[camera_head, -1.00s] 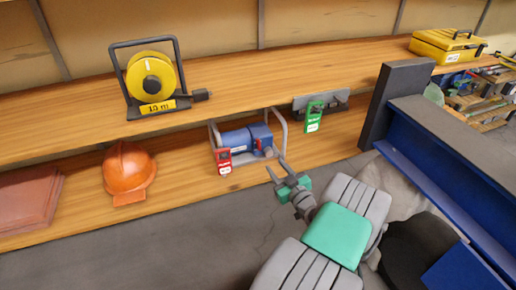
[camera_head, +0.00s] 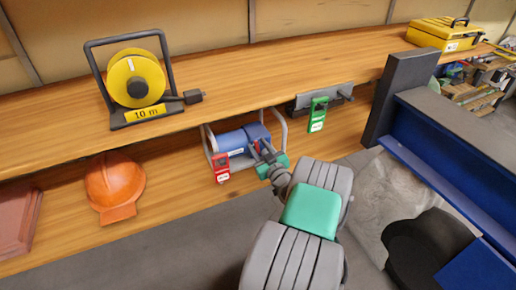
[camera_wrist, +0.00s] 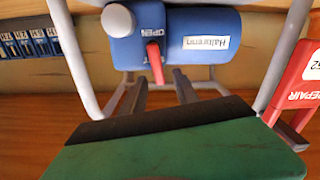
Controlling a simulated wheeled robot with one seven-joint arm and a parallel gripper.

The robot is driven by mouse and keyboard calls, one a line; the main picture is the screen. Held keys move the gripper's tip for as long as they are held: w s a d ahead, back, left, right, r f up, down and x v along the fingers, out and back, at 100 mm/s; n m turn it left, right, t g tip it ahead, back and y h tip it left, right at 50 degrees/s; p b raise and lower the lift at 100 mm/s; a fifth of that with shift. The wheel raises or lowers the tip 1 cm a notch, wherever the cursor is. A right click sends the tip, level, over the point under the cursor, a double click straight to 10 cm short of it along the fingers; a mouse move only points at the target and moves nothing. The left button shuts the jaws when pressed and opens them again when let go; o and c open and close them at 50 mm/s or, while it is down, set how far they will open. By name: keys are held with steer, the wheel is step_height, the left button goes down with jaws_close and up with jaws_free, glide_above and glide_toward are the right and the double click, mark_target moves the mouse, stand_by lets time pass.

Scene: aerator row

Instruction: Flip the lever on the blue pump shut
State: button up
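The blue pump (camera_head: 230,141) sits in a grey tube frame on the lower shelf, with a red tag (camera_head: 221,168) hanging at its front. In the wrist view the blue pump (camera_wrist: 203,38) fills the upper middle. Its red lever (camera_wrist: 156,62) points toward my gripper, beside an "OPEN" mark; a second mark near its tip is partly hidden. My gripper (camera_head: 262,150) is at the pump's right end. In the wrist view my gripper (camera_wrist: 160,84) has its two fingers apart, one on each side of the lever's end, with a gap. Contact cannot be told.
The frame's tubes (camera_wrist: 287,55) flank my gripper, and a red "REPAIR" tag (camera_wrist: 300,85) hangs at the right. The upper shelf (camera_head: 240,85) overhangs the pump. A green-tagged grey item (camera_head: 318,115) is to the right. An orange helmet (camera_head: 114,185) lies left.

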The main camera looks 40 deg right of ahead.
steer(key=shift+w, duration=0.1)
steer(key=shift+c, duration=0.2)
jaws_close()
stand_by(0.4)
